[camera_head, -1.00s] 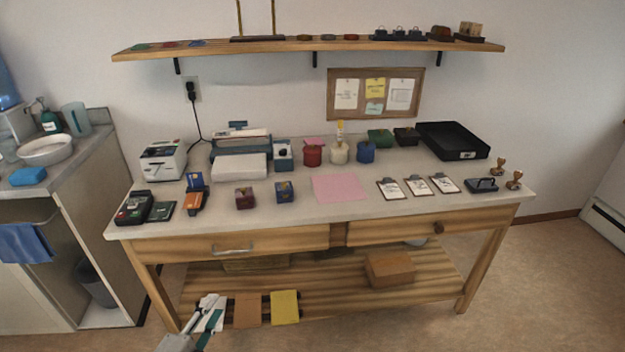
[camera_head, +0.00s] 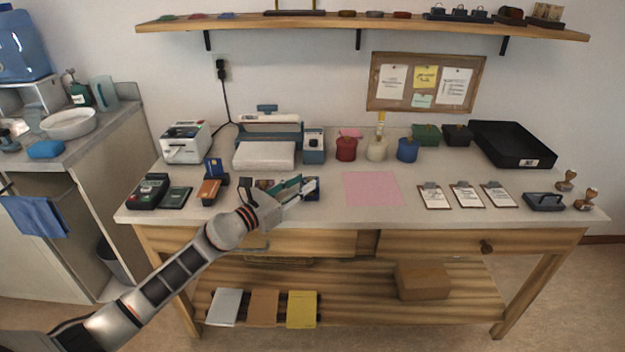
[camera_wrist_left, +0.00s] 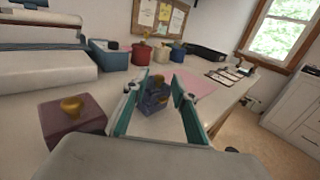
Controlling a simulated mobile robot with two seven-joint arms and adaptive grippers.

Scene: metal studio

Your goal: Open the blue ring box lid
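The blue ring box (camera_wrist_left: 155,101) stands on the worktable in the middle of the left wrist view, with a gold-coloured detail on it. Its lid looks closed, but the detail is small. My left gripper (camera_wrist_left: 156,98) is open, with one teal-lined finger on each side of the box. The box appears between or just beyond the fingertips, and I see no clear contact. In the head view the left gripper (camera_head: 301,188) reaches over the table's front part and hides most of the blue box (camera_head: 314,196). My right gripper is not in view.
A dark red box with a gold knob (camera_wrist_left: 73,118) stands close to the left finger. A pink sheet (camera_head: 372,188) lies to the right. Red (camera_head: 346,149), cream and blue pots, a printer (camera_head: 265,153) and clipboards (camera_head: 467,196) stand or lie around.

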